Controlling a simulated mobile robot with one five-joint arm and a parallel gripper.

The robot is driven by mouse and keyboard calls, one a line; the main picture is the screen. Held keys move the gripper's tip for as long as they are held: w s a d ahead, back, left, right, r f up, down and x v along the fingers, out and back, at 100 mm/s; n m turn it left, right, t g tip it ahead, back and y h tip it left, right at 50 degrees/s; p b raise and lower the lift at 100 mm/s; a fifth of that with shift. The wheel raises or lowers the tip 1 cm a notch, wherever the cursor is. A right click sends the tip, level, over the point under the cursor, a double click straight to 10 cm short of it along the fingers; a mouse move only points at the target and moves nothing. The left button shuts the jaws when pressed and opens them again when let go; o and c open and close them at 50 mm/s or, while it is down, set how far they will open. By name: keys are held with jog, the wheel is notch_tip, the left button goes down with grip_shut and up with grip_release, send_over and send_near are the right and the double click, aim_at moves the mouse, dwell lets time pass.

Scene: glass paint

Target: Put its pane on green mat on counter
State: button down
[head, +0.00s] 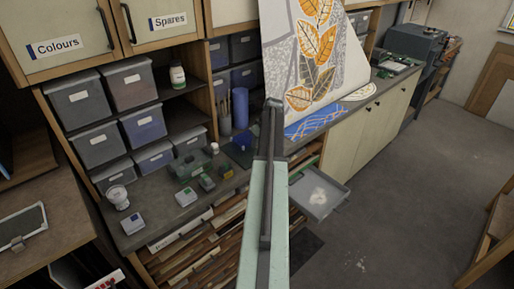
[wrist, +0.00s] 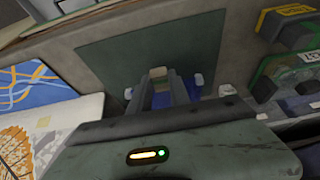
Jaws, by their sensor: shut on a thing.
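In the wrist view my gripper (wrist: 160,82) points down over the dark green mat (wrist: 110,48) on the counter. Its fingers are close together, with a small tan piece (wrist: 158,72) between the tips. A dark blue pane (wrist: 208,103) shows under and beside the fingers, partly hidden by them. Small pale knobs stand at either side of it. I cannot tell whether the pane touches the mat. In the head view a blue patch, likely this pane (head: 240,143), shows left of my arm; my arm hides the gripper there.
Small boxes (head: 207,183) and a green tool (head: 188,170) stand to the left. An open drawer (head: 322,195) juts out below.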

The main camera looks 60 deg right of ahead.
jog(key=shift+w+d, duration=0.45)
jog(key=shift+w, duration=0.05)
jog(key=f+b, duration=0.4)
jog(key=shift+w+d, duration=0.2)
jog(key=shift+r, duration=0.2)
jog(key=shift+f, duration=0.1)
jog(key=c, duration=1.6)
grip_release()
jog(key=shift+f, duration=0.1)
jog(key=o, duration=0.4)
jog(key=p+v, duration=1.1)
jog(key=v, duration=0.1)
